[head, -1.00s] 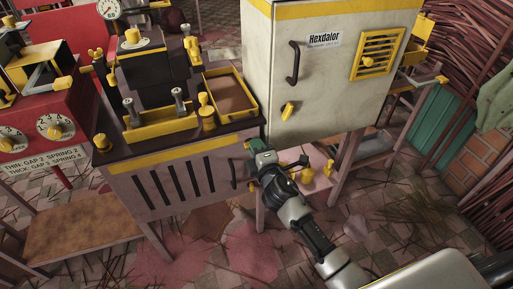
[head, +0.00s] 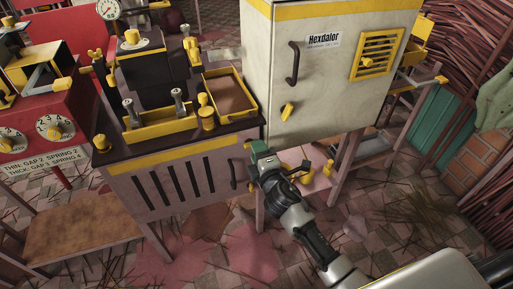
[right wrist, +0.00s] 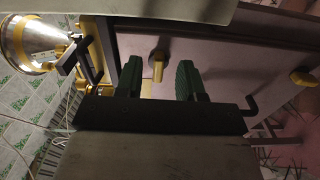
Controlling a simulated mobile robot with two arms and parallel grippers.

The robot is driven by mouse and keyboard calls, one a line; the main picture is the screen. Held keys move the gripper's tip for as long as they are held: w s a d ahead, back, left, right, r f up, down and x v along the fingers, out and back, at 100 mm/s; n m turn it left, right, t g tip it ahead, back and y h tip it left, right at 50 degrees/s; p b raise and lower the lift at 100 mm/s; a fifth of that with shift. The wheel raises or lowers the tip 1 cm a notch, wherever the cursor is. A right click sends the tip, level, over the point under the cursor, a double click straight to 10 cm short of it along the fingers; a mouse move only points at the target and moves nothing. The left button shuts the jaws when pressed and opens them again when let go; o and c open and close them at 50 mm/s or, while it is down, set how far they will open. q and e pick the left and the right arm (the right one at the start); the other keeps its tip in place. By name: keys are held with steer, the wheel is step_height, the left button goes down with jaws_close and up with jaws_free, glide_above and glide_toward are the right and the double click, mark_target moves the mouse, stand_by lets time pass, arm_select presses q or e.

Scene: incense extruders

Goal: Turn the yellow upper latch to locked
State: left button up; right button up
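A yellow latch handle (head: 288,111) sits tilted on the lower left of the pale cabinet door (head: 335,85), below the dark door handle. My right gripper (head: 262,151) is below and left of it, near the cabinet's lower left corner, apart from it. In the right wrist view its two green fingers (right wrist: 159,82) are apart with nothing gripped. A short yellow peg (right wrist: 158,68) on a round base shows in the gap between them, on a pinkish panel; I cannot tell whether it is the upper latch. My left gripper is out of view.
Left of my right gripper stands a slotted grey cabinet (head: 178,184) with a dark top and yellow trays. Yellow knobs (head: 328,168) show below the pale cabinet. In the right wrist view a metal funnel (right wrist: 38,38) is left and a yellow knob (right wrist: 303,77) right.

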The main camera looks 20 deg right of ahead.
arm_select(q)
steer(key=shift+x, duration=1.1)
arm_select(e)
steer(key=s, duration=0.9)
steer(key=shift+s+d, duration=0.15)
steer(key=shift+d, duration=0.05)
